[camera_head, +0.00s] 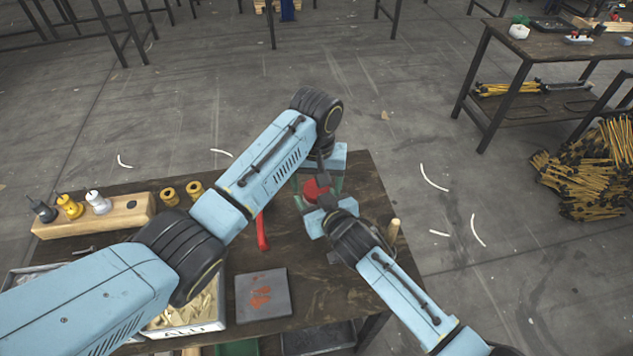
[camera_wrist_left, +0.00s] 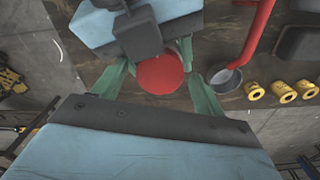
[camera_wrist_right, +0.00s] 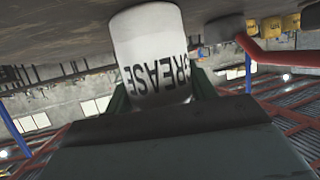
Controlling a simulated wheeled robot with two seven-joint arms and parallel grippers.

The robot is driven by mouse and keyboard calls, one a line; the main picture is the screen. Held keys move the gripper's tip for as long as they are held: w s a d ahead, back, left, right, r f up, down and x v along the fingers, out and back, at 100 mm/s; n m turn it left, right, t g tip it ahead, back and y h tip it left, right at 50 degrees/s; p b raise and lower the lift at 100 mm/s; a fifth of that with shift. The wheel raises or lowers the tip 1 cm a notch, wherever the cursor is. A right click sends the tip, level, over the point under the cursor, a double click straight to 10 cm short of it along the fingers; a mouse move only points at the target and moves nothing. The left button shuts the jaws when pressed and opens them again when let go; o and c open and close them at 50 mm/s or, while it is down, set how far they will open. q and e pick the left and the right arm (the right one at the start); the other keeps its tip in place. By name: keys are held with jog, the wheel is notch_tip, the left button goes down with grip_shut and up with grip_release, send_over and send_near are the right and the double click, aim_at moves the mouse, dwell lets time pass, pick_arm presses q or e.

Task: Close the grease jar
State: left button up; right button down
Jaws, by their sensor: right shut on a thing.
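The grease jar (camera_wrist_right: 150,60) is white with black GREASE lettering and stands between the green fingers of my right gripper (camera_head: 317,198), which is shut on it. A round red lid (camera_wrist_left: 160,76) shows from above in the left wrist view; the head view also shows it (camera_head: 313,190), partly covered by my arms. The jar's body is hidden below the lid there, and I cannot tell whether the lid is seated. My left gripper (camera_wrist_left: 160,88) is open, its green fingers on both sides of the lid with gaps visible.
A red-handled tool with a grey cup (camera_wrist_left: 226,80) lies beside the left gripper. Several yellow spools (camera_wrist_left: 284,92) stand nearby. A wooden block with bottles (camera_head: 95,218), a grey pad with orange smears (camera_head: 262,296) and a parts tray (camera_head: 195,318) occupy the wooden table.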

pick_arm(q)
jog(key=shift+r, duration=2.25)
jog(key=o, duration=0.6)
jog(key=shift+c, duration=0.2)
notch_tip(320, 180, up, 12)
